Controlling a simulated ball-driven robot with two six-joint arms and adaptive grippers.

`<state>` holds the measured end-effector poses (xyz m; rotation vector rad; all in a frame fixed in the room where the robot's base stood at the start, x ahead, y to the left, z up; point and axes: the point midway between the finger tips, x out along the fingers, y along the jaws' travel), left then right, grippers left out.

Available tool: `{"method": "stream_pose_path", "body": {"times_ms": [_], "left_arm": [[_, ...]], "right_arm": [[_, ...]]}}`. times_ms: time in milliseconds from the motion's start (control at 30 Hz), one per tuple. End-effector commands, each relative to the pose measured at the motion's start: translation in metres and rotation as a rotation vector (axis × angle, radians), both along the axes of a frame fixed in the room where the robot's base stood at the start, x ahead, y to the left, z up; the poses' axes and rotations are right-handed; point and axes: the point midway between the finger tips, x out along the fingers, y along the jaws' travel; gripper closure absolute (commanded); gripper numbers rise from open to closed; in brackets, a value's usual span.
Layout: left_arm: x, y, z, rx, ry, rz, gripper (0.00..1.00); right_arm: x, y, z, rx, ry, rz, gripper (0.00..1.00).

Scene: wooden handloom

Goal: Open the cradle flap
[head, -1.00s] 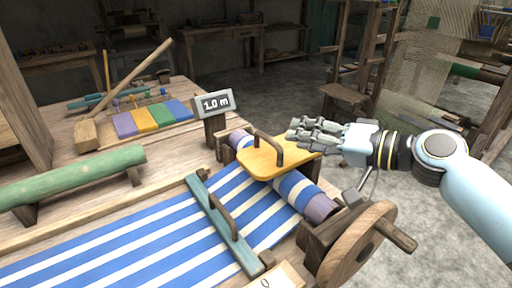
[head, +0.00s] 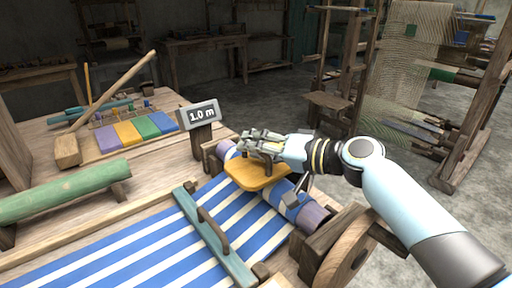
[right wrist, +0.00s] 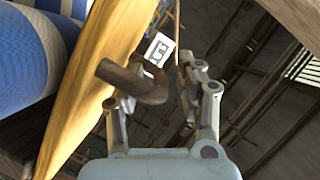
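The cradle flap (head: 259,178) is a yellow wooden board with a dark curved handle. It lies shut across the blue-and-white cloth roll (head: 287,193). My right gripper (head: 258,141) is over the flap at the handle, its fingers covering much of it in the head view. In the right wrist view the flap (right wrist: 92,75) stands along the left and the handle (right wrist: 138,82) reaches between my parted fingers (right wrist: 160,105). The left finger is partly hidden behind the handle. I cannot tell whether either finger touches it. My left gripper is not in view.
A wooden wheel (head: 345,250) is at the roll's near end, below my right arm. A teal bar with a handle (head: 215,238) crosses the striped cloth (head: 130,250). A green roller (head: 65,190) lies left.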

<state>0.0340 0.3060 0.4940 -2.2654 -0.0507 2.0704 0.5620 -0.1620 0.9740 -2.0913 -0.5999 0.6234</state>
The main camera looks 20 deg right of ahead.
Motion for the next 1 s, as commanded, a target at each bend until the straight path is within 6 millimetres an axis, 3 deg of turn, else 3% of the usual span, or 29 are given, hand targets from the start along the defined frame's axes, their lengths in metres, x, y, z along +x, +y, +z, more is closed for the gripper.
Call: {"method": "stream_pose_path", "body": {"times_ms": [67, 333, 1000], "left_arm": [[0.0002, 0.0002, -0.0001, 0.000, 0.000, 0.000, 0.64], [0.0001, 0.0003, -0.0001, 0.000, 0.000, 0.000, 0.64], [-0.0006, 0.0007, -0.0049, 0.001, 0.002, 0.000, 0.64]], "right_arm": [[-0.0002, -0.0002, -0.0002, 0.000, 0.000, 0.000, 0.65], [-0.0004, -0.0005, -0.0003, 0.001, 0.001, 0.000, 1.00], [0.0028, -0.0033, 0.0041, 0.045, 0.017, 0.000, 1.00]]}}
